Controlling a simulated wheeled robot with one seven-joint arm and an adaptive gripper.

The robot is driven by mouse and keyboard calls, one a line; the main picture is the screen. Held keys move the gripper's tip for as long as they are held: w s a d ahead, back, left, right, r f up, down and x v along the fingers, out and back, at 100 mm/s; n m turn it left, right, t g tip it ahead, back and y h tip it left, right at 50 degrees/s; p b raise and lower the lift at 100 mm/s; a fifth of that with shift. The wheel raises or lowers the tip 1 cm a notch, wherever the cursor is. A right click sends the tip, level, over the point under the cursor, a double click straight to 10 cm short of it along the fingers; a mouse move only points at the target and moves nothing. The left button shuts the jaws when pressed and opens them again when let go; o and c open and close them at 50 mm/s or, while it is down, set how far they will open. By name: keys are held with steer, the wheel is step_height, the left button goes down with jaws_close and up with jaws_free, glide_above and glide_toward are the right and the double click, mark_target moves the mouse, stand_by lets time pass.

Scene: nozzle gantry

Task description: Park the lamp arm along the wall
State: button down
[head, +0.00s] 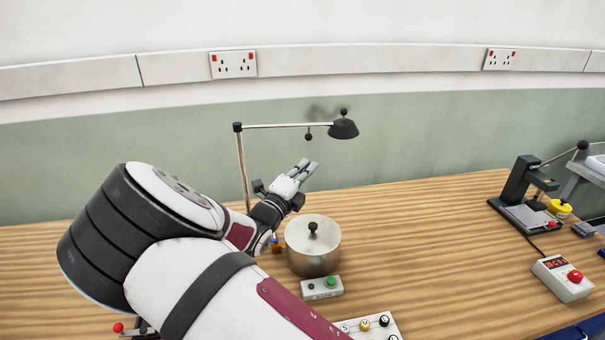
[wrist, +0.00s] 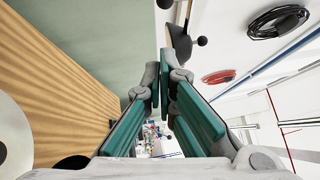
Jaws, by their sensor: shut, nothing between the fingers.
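The lamp arm (head: 280,126) is a thin pale bar at the top of an upright post (head: 242,165). It reaches to the right and ends in a black lamp shade (head: 343,129) with a ball on top. A small dark knob (head: 308,136) hangs below the bar near the shade. How far the bar stands off the wall is hard to tell. My gripper (head: 309,166) is shut and empty, below the bar and knob, apart from them in the picture. In the wrist view, the shut fingers (wrist: 160,80) have a dark ball (wrist: 201,41) beyond them, probably the knob.
A lidded metal pot (head: 313,250) stands below my gripper, with a green-button box (head: 322,287) in front. A black press (head: 522,195) and a red-button box (head: 563,277) stand at the right. The wooden bench (head: 430,240) between is clear. Sockets (head: 233,64) sit on the wall trunking.

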steer(key=w+d+r, duration=0.1)
steer(key=w, duration=0.7)
steer(key=shift+r, duration=0.25)
steer(key=shift+d, duration=0.1)
steer(key=shift+w+d+b, duration=0.1)
steer(key=shift+w+b, duration=0.3)
steer(key=shift+w, duration=0.35)
